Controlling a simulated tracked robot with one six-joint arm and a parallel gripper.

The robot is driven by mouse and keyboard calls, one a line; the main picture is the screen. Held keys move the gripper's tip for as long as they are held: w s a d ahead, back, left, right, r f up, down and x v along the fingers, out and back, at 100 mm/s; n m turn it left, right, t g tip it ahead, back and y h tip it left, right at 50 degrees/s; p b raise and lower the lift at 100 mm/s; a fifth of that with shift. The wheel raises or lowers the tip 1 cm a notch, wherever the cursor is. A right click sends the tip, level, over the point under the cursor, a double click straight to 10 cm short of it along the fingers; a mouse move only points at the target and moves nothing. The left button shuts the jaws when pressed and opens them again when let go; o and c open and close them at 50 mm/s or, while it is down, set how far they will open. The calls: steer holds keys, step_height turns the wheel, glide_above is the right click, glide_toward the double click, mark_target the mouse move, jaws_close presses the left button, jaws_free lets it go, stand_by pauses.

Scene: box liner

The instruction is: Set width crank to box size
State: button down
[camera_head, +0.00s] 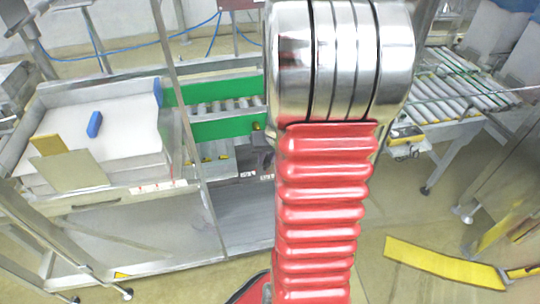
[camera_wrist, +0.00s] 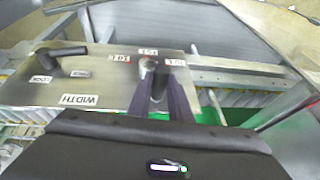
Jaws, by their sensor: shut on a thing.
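In the wrist view, a metal plate (camera_wrist: 110,92) carries a label reading WIDTH. The width crank (camera_wrist: 149,65) shows as a dark and metal piece near the plate's right end, with several small labels around it that are hard to read. My gripper (camera_wrist: 160,88) reaches over the plate with its dark fingers shut on the crank, partly hiding it. A black lever (camera_wrist: 68,54) stands at the plate's left, beside a label that seems to read LOCK. In the head view my red and metal arm hides the gripper and crank.
In the wrist view, a metal rail (camera_wrist: 250,78) runs right from the plate. In the head view, green side guards (camera_head: 215,90) stand behind my arm. A white stack (camera_head: 95,140) bearing a blue block (camera_head: 94,124) is at left; a roller conveyor (camera_head: 465,85) is at right.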

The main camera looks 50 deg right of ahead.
steer(key=shift+a, duration=0.2)
stand_by(0.3)
steer(key=c, duration=1.6)
jaws_free()
steer(key=shift+r, duration=0.1)
steer(key=v, duration=1.3)
steer(key=shift+a+r, duration=0.1)
steer(key=shift+r, duration=0.15)
